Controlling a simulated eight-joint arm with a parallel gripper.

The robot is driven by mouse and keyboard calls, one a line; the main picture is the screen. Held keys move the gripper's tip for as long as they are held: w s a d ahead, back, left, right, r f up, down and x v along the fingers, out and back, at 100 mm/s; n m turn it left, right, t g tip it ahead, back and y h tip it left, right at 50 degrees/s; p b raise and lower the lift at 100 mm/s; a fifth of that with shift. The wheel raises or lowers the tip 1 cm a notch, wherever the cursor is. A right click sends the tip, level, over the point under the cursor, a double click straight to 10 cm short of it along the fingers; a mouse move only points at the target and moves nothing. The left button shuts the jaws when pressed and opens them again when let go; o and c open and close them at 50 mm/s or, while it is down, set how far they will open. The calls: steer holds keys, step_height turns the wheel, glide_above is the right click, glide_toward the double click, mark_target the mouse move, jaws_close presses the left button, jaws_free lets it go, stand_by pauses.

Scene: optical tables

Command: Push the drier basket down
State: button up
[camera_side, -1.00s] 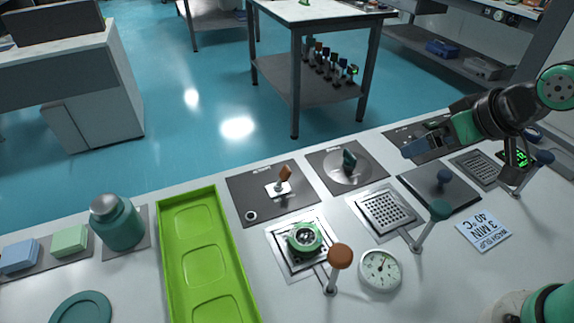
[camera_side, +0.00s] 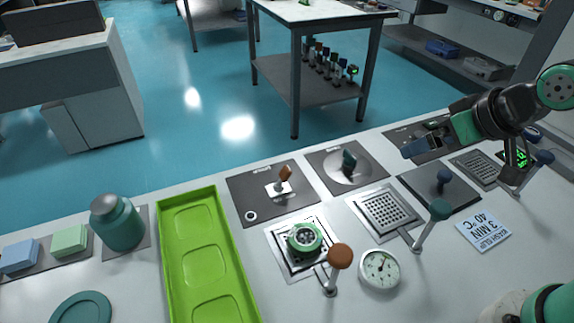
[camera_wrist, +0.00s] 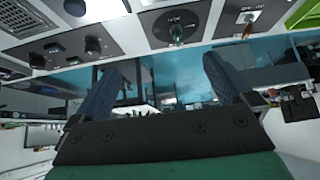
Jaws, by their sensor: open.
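No label I can read names the drier basket. Two perforated square plates are basket-like: one in the middle (camera_side: 386,211) beside a green-knobbed lever (camera_side: 432,224), and one at the right (camera_side: 477,167) beside a blue-knobbed lever (camera_side: 529,172). A green round part (camera_side: 304,238) sits on a square plate at an orange-brown-knobbed lever (camera_side: 337,268). My gripper (camera_side: 415,147) is held above the back right of the bench, apart from all of these. In the wrist view its blue fingers (camera_wrist: 162,68) are spread with nothing between them.
A green tray (camera_side: 168,246), a teal bottle (camera_side: 117,222) and a round gauge (camera_side: 380,269) stand on the bench. Knob panels line the back, including an orange-handled switch (camera_side: 284,175) and a dark green knob (camera_side: 349,161). A sign (camera_side: 483,229) lies at the front right.

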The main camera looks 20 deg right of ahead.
steer(key=shift+c, duration=1.3)
steer(key=shift+a, duration=0.35)
steer(key=c, duration=0.4)
steer(key=a, duration=0.2)
steer(key=a+r+n+g+y, duration=0.1)
steer(key=a, duration=0.1)
steer(key=s+a+g, duration=0.1)
steer(key=a, duration=0.2)
steer(key=shift+r+n, duration=0.2)
steer(key=shift+n, duration=0.1)
jaws_close()
steer(key=s+a+g, duration=0.1)
steer(key=s+a, duration=0.1)
steer(key=a, duration=0.1)
steer(key=s+a+r+n+g, duration=0.1)
steer(key=s+a, duration=0.1)
steer(key=a, duration=0.2)
steer(key=s+a+r+n+g, duration=0.1)
steer(key=s+a+g, duration=0.1)
steer(key=a, duration=0.2)
steer(key=shift+s+r+h, duration=0.25)
steer(key=shift+s+h, duration=0.05)
steer(key=shift+s, duration=0.1)
